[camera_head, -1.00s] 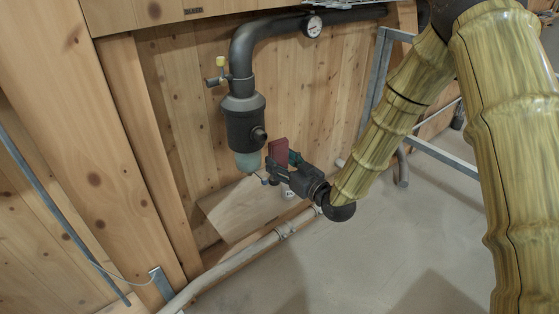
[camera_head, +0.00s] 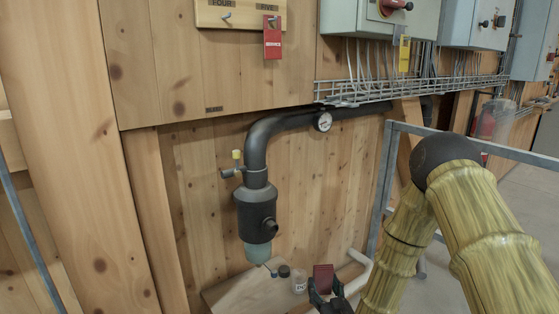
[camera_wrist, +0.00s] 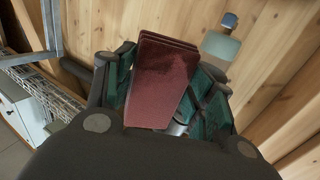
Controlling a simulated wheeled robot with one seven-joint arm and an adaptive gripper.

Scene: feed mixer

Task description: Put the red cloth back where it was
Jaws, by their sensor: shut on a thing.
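The red cloth (camera_head: 323,272) is a flat, dark red folded piece. It stands upright in my gripper (camera_head: 327,290), low in the head view, right of the filter bowl. The wrist view shows the cloth (camera_wrist: 160,82) between the green-padded fingers of my gripper (camera_wrist: 164,95), which are shut on it. The black filter body (camera_head: 256,212) hangs from a dark pipe, with a pale green bowl (camera_head: 257,252) under it. The bowl also shows in the wrist view (camera_wrist: 221,45), beyond the cloth and apart from it.
A wooden shelf board (camera_head: 235,291) below the filter bears a labelled jar (camera_head: 299,282) and a dark cap (camera_head: 284,271). A red tag (camera_head: 272,40) hangs on the hook board above. A wire cable tray (camera_head: 400,88) and a grey metal frame (camera_head: 382,185) stand right of the filter.

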